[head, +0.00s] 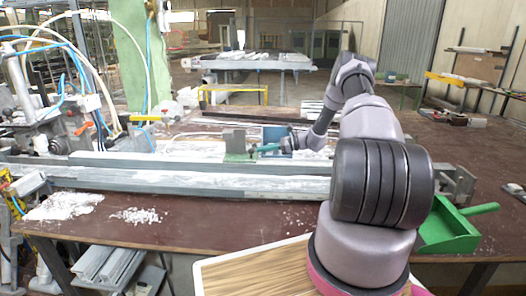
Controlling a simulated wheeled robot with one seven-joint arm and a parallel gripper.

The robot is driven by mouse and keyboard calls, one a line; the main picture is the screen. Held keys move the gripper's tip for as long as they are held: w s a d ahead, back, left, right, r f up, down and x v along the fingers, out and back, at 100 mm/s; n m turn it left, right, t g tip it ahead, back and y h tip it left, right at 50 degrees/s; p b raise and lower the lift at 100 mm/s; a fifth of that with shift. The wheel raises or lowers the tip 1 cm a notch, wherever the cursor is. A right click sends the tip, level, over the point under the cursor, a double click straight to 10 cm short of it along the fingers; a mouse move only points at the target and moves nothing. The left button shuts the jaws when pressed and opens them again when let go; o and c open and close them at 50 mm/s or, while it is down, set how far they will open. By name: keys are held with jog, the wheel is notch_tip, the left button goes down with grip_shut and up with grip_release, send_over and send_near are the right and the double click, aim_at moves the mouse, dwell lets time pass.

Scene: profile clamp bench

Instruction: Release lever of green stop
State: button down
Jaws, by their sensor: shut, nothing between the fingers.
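The green stop (236,145) stands on the long grey metal profile (180,178), left of the picture's middle. It shows as an upright grey block with green at its foot. A green lever (265,148) sticks out from it to the right. My gripper (286,146) is at the right end of this lever, shut and empty. It is small here, and I cannot tell whether it touches the lever. A blue block (275,134) stands just behind the lever, partly hidden by my gripper.
The brown bench (170,222) carries white shavings (62,206) at the front left. A machine with hoses (60,110) stands at the left. A green dustpan (450,232) lies at the right front. A metal end clamp (458,185) sits at the profile's right end.

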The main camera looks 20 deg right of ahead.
jog(key=shift+w+r+n, duration=0.1)
jog(key=shift+r+n, duration=0.35)
jog(key=shift+n, duration=0.05)
jog(key=r+n+t, duration=0.1)
jog(key=n, duration=0.1)
jog(key=r+n, duration=0.2)
jog(key=s+r+n+t, duration=0.1)
jog(key=shift+s+a+r+n+t, duration=0.1)
jog(key=shift+a+r+n+t, duration=0.2)
jog(key=shift+n, duration=0.1)
jog(key=shift+s, duration=0.1)
dwell(0.8)
jog(key=shift+d, duration=0.1)
jog(key=v, duration=1)
jog(key=shift+s+d+r, duration=0.2)
jog(key=shift+d, duration=0.1)
